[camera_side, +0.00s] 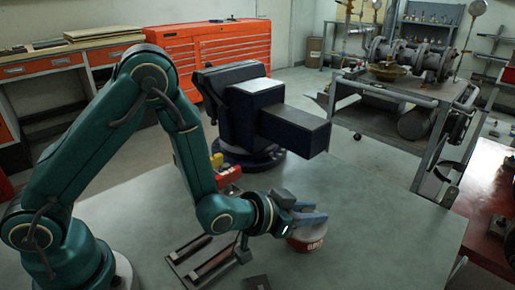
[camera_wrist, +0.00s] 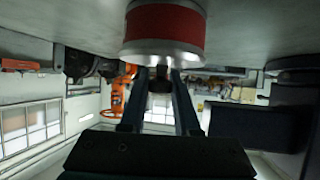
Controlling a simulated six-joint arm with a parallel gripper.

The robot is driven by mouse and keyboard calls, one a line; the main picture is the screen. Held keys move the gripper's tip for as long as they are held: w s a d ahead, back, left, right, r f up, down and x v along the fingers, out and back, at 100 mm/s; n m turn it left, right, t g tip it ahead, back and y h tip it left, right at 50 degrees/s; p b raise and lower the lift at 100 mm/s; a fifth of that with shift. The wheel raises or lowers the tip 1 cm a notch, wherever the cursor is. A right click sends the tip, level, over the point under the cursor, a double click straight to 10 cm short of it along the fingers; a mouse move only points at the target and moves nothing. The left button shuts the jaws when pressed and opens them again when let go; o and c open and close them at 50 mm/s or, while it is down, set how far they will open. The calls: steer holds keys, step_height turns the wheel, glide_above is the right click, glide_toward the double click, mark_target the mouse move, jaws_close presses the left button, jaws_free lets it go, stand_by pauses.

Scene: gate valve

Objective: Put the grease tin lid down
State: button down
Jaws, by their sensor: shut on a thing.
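In the wrist view, which is upside down, the tin (camera_wrist: 166,27) shows a red band. The silver grease tin lid (camera_wrist: 160,50) is at its upper end, by my fingertips. My gripper (camera_side: 318,218) is level with the tin's top and shut on the lid. In the wrist view my gripper (camera_wrist: 160,74) has both fingers reaching the lid's edge. Whether the lid is seated or slightly raised cannot be told.
A large dark blue vise (camera_side: 265,112) stands behind the tin. A tool tray (camera_side: 190,262) lies left of my gripper, with small red and yellow items (camera_side: 222,172) farther back. The table right of the tin is clear. A metal cart (camera_side: 400,105) stands beyond.

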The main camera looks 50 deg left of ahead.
steer(key=shift+s+a+f, duration=0.2)
steer(key=shift+f, duration=0.1)
step_height(320, 180, up, 18)
glide_above(340, 223)
steer(key=shift+n+y, duration=0.3)
step_height(340, 223, down, 16)
steer(key=shift+f, duration=2.55)
steer(key=shift+f, duration=0.1)
steer(key=c, duration=0.6)
jaws_free()
steer(key=shift+c, duration=0.2)
